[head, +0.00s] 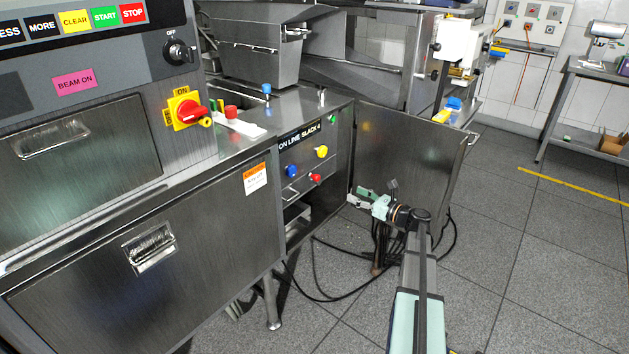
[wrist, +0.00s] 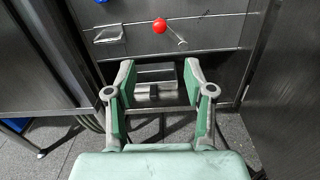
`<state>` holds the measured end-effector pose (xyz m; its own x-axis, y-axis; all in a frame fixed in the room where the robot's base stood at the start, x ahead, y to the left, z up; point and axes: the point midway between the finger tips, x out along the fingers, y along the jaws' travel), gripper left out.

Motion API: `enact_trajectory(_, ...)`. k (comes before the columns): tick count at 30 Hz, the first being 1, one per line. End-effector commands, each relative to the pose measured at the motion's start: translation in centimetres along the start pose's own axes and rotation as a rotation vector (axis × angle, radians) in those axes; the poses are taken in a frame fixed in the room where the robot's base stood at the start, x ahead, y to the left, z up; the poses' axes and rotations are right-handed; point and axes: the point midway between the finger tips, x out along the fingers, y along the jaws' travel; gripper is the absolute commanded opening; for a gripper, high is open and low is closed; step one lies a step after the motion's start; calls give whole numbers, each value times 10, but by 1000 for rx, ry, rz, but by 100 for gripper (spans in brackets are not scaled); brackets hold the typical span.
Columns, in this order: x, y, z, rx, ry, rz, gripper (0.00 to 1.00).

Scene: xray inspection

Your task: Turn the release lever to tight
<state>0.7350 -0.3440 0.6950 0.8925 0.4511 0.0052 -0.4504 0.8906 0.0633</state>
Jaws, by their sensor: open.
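The lever with a red ball knob (wrist: 160,26) sits on the front panel in the wrist view, its metal arm slanting down to the right. I take it as the release lever, but no tight mark is readable. A red knob (head: 315,179) also shows in the head view, below the label reading "ON LINE SLACK 4" (head: 300,136). My gripper (wrist: 160,75) is open, with its fingers wide apart and nothing held. It is below the red knob in the wrist picture and not touching it. In the head view my gripper (head: 360,199) is right of the panel.
A blue knob (head: 291,170) and a yellow knob (head: 322,151) are on the same panel. An open metal door (head: 410,150) stands behind and right of my gripper. A flat metal handle (wrist: 108,35) is left of the red knob. Black cables (head: 325,297) lie on the floor.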

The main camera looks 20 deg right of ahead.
Motion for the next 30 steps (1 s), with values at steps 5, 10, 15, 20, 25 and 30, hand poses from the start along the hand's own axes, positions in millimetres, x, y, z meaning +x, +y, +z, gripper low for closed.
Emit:
enact_trajectory(5, 9, 0, -2, 33, 3, 2, 53)
enact_trajectory(10, 32, 0, -2, 31, 4, 4, 53)
enact_trajectory(15, 66, 0, -3, 30, 4, 5, 53)
enact_trajectory(20, 98, 0, -3, 29, 5, 4, 53)
enact_trajectory(25, 130, 0, -3, 28, 5, 4, 53)
enact_trajectory(30, 156, 0, -3, 29, 5, 3, 53)
